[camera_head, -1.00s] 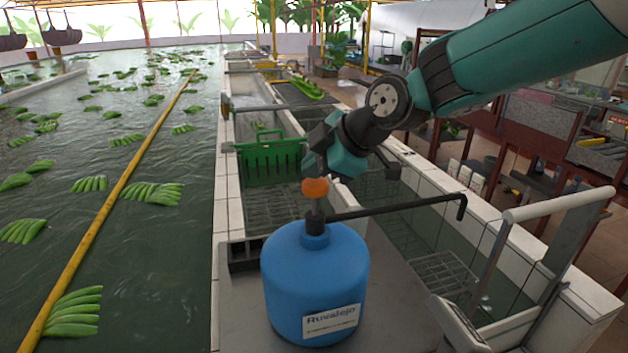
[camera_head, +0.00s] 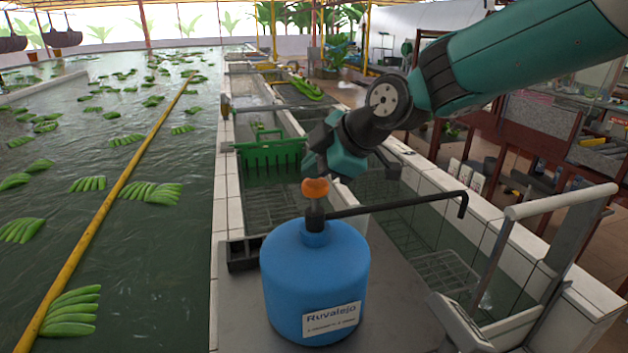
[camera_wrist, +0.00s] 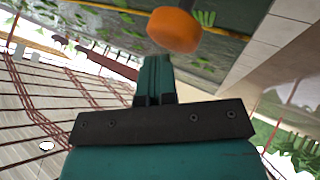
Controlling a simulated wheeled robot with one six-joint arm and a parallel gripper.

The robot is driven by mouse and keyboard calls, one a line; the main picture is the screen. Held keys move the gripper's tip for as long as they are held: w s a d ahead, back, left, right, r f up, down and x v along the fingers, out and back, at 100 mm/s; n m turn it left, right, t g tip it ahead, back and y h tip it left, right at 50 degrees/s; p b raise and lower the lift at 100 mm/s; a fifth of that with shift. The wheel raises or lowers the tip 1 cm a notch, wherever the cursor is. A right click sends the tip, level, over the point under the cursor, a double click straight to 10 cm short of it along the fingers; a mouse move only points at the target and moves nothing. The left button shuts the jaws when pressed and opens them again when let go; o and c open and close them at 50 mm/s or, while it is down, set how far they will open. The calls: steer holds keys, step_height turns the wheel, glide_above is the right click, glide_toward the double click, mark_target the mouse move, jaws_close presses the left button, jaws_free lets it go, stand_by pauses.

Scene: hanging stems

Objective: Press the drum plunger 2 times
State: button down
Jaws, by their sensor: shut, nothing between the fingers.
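The blue drum (camera_head: 290,285) stands upright on a grey ledge in the head view, with a label on its front. Its plunger has an orange knob (camera_head: 315,188) on a dark stem, and a long dark spout reaches right from it. My gripper (camera_head: 312,170) is just above the knob, pointing down. In the wrist view, the shut fingers (camera_wrist: 154,70) are empty, and the orange knob (camera_wrist: 174,29) shows just past their tips, slightly right. I cannot tell whether the fingertips touch the knob.
A water tank with floating green banana bunches (camera_head: 152,191) fills the left, crossed by a yellow pole (camera_head: 112,197). A green crate (camera_head: 272,158) is behind the drum. A grey metal frame with a pale handle (camera_head: 560,204) stands at the right.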

mark_target(315, 183)
steer(key=shift+f+b, duration=0.95)
steer(key=shift+f, duration=0.2)
stand_by(0.8)
steer(key=shift+r, duration=0.2)
steer(key=shift+r+p, duration=0.85)
steer(key=shift+r, duration=0.45)
steer(key=shift+r+p, duration=1.65)
steer(key=shift+r, duration=1.45)
